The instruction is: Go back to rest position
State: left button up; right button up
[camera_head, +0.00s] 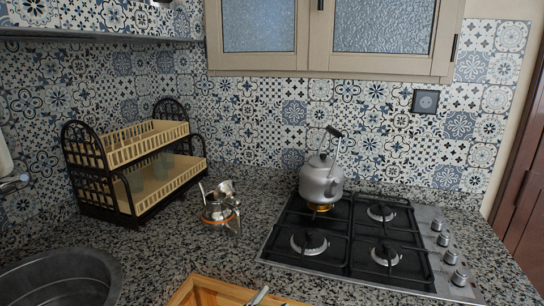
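Neither of my grippers shows in the head view. A grey metal kettle (321,180) with a raised dark handle stands upright on the back left burner of the gas hob (375,240). An orange glow shows under the kettle.
A two-tier dish rack (128,172) with a few glasses stands at the back left. A round metal sink (62,280) is at the front left. A wooden tray (202,290) with metal utensils is cut off below. Cabinets (335,68) hang above the hob.

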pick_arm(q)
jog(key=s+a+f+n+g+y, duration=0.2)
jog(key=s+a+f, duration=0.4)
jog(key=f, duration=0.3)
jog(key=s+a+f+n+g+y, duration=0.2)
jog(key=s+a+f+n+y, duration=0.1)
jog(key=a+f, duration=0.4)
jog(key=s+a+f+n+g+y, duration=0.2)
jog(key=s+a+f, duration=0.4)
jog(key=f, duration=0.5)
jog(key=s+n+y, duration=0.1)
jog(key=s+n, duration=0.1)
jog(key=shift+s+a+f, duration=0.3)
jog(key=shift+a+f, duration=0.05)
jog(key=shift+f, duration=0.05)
